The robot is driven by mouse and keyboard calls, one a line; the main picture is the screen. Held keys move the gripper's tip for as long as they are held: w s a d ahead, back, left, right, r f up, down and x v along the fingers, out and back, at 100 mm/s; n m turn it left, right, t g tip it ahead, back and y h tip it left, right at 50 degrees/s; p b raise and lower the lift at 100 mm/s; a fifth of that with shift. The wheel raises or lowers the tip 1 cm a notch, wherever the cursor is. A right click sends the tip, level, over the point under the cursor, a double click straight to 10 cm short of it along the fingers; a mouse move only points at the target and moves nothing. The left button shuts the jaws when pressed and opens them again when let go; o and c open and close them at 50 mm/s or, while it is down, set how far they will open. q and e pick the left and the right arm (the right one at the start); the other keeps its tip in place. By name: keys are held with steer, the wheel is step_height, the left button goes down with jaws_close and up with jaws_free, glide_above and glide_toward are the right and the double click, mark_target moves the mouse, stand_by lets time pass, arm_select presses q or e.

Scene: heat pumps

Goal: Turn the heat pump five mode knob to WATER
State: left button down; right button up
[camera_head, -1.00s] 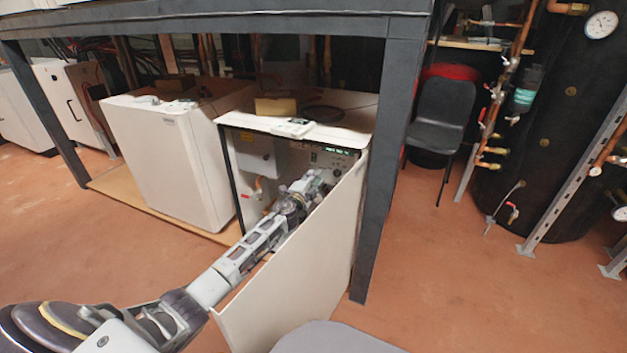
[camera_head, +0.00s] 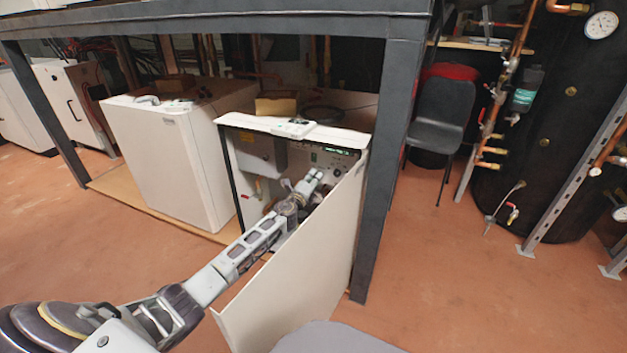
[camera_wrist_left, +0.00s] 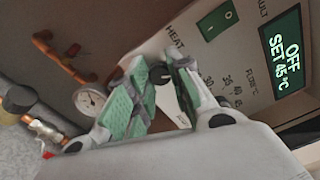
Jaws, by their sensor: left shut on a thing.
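The opened heat pump (camera_head: 262,122) shows its control panel (camera_head: 322,158) with a small lit display (camera_head: 340,152). My left gripper (camera_head: 318,178) reaches over the open door to this panel. In the left wrist view, the left gripper (camera_wrist_left: 157,70) is shut on a dark knob (camera_wrist_left: 161,74), the mode knob, beside the word HEAT. The fingers hide most of the knob and its other labels, so its pointer cannot be read. The lit display (camera_wrist_left: 287,55) reads OFF, SET 45°C. A green switch (camera_wrist_left: 218,22) sits above. My right gripper is not in view.
The open white door panel (camera_head: 298,262) stands just right of my left arm. A dark table leg (camera_head: 382,170) is beside it. A closed white unit (camera_head: 168,160) stands left. In the left wrist view, a gauge (camera_wrist_left: 89,99) and copper pipe (camera_wrist_left: 62,58) are near the fingers.

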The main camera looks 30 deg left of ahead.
arm_select(q)
steer(key=shift+f, duration=0.15)
steer(key=c, duration=1.3)
jaws_free()
steer(key=shift+o, duration=0.2)
steer(key=s, duration=1.2)
steer(key=shift+d, duration=0.35)
steer(key=shift+s, duration=0.1)
